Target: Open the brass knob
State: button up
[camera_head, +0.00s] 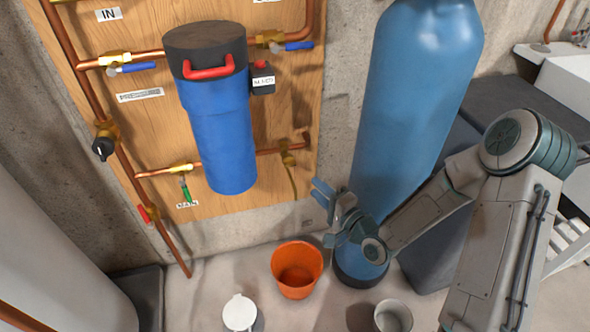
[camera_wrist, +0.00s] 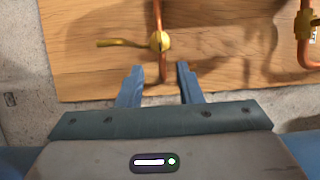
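A brass valve body with a rounded knob (camera_head: 287,155) sits on the copper pipe at the right edge of the wooden board, with a thin yellow lever hanging down. In the wrist view the brass knob (camera_wrist: 159,41) is just beyond the fingertips, its lever pointing left. My gripper (camera_head: 325,205) is below and to the right of it in the head view. In the wrist view my gripper (camera_wrist: 159,74) is open and empty. The pipe end shows between its fingers, but I cannot tell the depth. The knob is apart from both fingers.
A blue filter housing (camera_head: 222,140) hangs left of the knob. A tall blue tank (camera_head: 415,90) stands behind my arm. An orange bucket (camera_head: 297,270), a white jug (camera_head: 239,313) and a grey pot (camera_head: 393,316) stand on the floor. Another brass fitting (camera_wrist: 304,25) is at right in the wrist view.

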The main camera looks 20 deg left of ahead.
aim_at(291, 166)
jog(key=b+x, duration=0.1)
jog(key=x, duration=0.9)
jog(key=shift+w+a+b, duration=0.15)
jog(key=shift+a+b, duration=0.05)
jog(key=shift+b, duration=0.1)
grip_shut()
